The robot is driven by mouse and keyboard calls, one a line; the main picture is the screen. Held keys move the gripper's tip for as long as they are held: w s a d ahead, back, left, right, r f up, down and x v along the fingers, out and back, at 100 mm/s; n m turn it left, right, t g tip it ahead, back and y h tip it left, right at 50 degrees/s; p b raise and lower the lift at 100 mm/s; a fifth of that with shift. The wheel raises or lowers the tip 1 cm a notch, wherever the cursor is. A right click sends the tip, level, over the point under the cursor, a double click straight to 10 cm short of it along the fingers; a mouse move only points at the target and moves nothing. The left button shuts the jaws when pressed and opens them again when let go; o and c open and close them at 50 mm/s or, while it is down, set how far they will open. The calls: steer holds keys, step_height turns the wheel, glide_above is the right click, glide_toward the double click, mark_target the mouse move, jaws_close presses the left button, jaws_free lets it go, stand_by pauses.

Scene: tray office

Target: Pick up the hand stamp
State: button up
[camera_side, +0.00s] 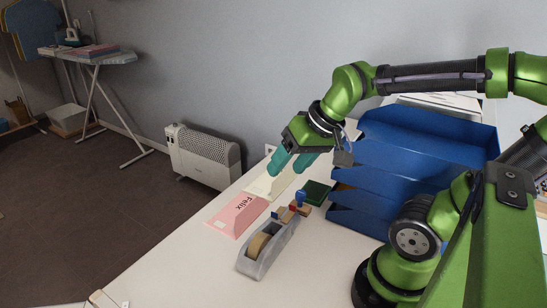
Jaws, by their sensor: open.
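The hand stamp (300,198), with a blue handle above a small wooden base, appears to stand on the white table between the green pad and the tape dispenser. It is small in the picture, so its details are hard to make out. My gripper (290,167) has teal fingers, spread apart and pointing down and left. It is above and a little left of the stamp, apart from it, and nothing shows between the fingers.
A green pad (317,192) lies right of the stamp. A small wooden block (284,214) and a grey tape dispenser (263,263) are in front. A pink card (233,222) marked "Felix" and a cream card (262,186) lie left. Stacked blue trays (362,160) stand close behind on the right.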

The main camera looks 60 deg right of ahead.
steer(key=w+d+f+g+h, duration=0.1)
steer(key=w+d+f+g, duration=0.25)
steer(key=d, duration=0.65)
steer(key=n+g, duration=0.2)
glide_above(301, 192)
steer(key=f, duration=1)
steer(key=shift+s+a+f, duration=0.2)
steer(key=shift+s+a, duration=0.1)
steer(key=shift+s, duration=0.05)
steer(key=shift+w+d+f, duration=0.1)
steer(key=shift+w+f, duration=0.05)
steer(key=shift+f, duration=1.35)
steer(key=shift+w+d+f, duration=0.1)
steer(key=shift+w+f, duration=0.05)
steer(key=shift+f, duration=1.35)
steer(key=shift+c, duration=0.2)
